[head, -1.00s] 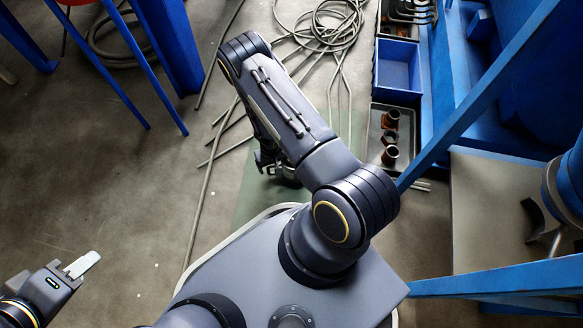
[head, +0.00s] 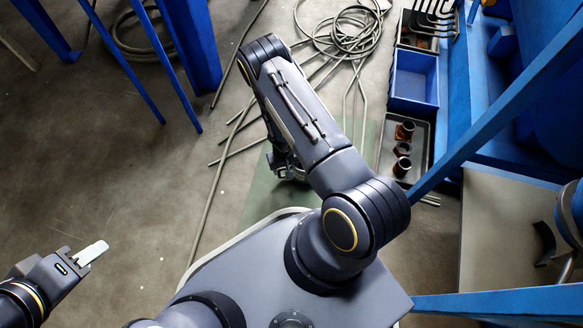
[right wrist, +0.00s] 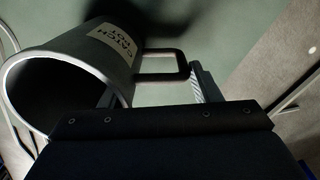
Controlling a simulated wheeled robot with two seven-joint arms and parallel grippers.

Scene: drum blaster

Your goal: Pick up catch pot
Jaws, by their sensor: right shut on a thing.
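The catch pot (right wrist: 72,65) is a grey metal pot with a pale label reading CATCH POT and a dark square handle (right wrist: 165,54). In the right wrist view it lies across the left side, its open mouth facing lower left. My right gripper (right wrist: 157,88) is shut on the pot at its handle, with one finger on each side. In the head view my right gripper (head: 283,165) is mostly hidden below my forearm, over a green mat (head: 262,200). My left gripper (head: 92,253) is at the lower left, away from the pot, holding nothing visible. Its finger gap is not clear.
A blue bin (head: 414,80) and a grey tray (head: 420,160) with several brown fittings stand right of my right arm. Coiled hose (head: 345,38) and loose rods lie beyond it. A blue frame bar (head: 490,100) crosses at right.

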